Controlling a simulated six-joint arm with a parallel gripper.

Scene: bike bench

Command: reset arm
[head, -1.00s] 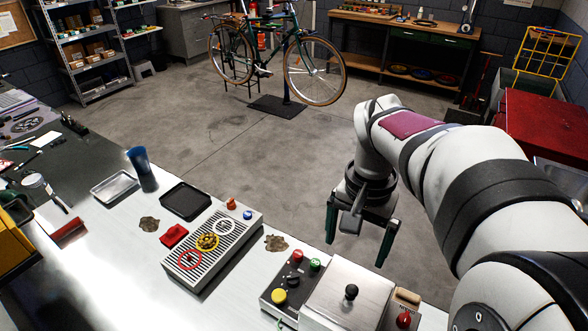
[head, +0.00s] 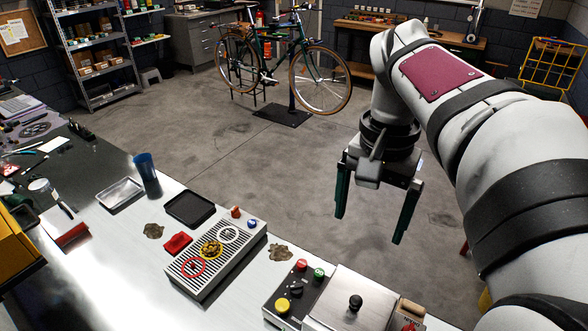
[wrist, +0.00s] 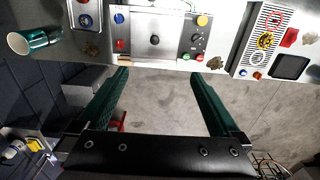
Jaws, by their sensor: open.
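My gripper (head: 372,212) is open and empty, with its two green fingers pointing down in the head view. It hangs over the bare floor beyond the bench edge, apart from everything on the bench. In the wrist view its fingers (wrist: 160,80) are spread wide with only floor between them. The bench (head: 110,262) runs along the front and left, out of the fingers' reach.
The bench holds a slotted panel (head: 243,252) with colored rings, a black tray (head: 189,208), a metal tray (head: 120,193), a blue cup (head: 147,174) and a lidded control box (head: 345,302). A bicycle (head: 290,65) stands behind. The floor (head: 225,135) between is clear.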

